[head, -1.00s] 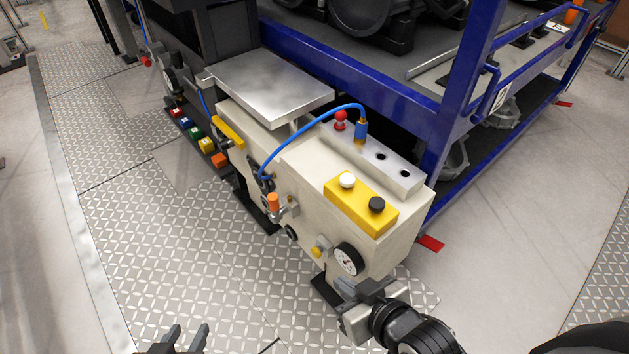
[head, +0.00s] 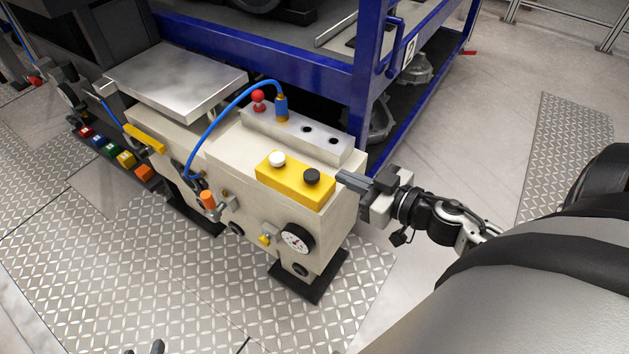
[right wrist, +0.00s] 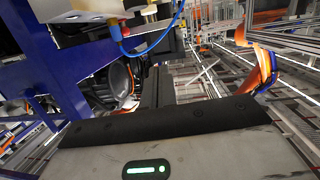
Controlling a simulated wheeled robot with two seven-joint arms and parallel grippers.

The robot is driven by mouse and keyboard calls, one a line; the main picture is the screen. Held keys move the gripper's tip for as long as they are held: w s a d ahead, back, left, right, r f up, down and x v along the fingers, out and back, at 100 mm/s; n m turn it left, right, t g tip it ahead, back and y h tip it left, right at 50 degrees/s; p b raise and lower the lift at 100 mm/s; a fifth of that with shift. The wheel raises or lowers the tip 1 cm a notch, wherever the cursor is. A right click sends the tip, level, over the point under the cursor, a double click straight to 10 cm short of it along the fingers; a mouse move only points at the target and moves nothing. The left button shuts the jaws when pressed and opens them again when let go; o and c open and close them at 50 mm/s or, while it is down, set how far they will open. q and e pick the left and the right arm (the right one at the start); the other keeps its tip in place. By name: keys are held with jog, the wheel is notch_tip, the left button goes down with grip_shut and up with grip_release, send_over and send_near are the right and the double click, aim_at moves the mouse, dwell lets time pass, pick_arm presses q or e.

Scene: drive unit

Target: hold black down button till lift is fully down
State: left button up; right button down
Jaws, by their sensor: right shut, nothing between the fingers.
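The black button (head: 312,177) sits at the right end of a yellow control box (head: 290,183), on top of a cream machine body. A white button (head: 277,159) sits at its left end. My right gripper (head: 341,178) is shut and empty, just right of the black button with its fingers pointing left at the box. I cannot tell whether they touch anything, but they are not on the button. The metal lift plate (head: 180,78) stands raised a little above the cream body. Only the fingertips of my left gripper (head: 144,350) show at the bottom edge, apart.
A blue hose (head: 232,107) arches from a silver block (head: 290,130) with a red knob (head: 258,97). A pressure gauge (head: 297,239) is on the front. A blue rack (head: 362,95) stands behind. Checkered floor plate (head: 130,270) is free in front.

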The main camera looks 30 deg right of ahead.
pick_arm(q)
jog(key=shift+s+f, duration=0.2)
pick_arm(e)
jog(key=shift+w+d+f+n+g+y, duration=0.1)
jog(key=shift+d+f+n+g+y, duration=0.1)
jog(key=shift+d+n+g+y, duration=0.5)
jog(key=shift+w+d, duration=0.1)
jog(key=shift+d, duration=0.1)
send_over(312, 176)
jog(key=s, duration=0.2)
jog(key=shift+w+a+f+m+b, duration=0.15)
jog(key=shift+a+f+b, duration=0.1)
jog(key=shift+f, duration=0.35)
jog(key=shift+a+f+m+b, duration=0.15)
jog(key=shift+f+b, duration=0.05)
jog(key=shift+f, duration=0.4)
notch_tip(312, 176, down, 3)
jog(key=b, duration=0.2)
jog(key=shift+f+b, duration=0.1)
jog(key=shift+b, duration=0.2)
jog(key=shift+f+b, duration=0.35)
jog(key=shift+f, duration=0.05)
pick_arm(q)
jog(key=shift+w+d+f, duration=0.15)
jog(key=shift+f, duration=0.55)
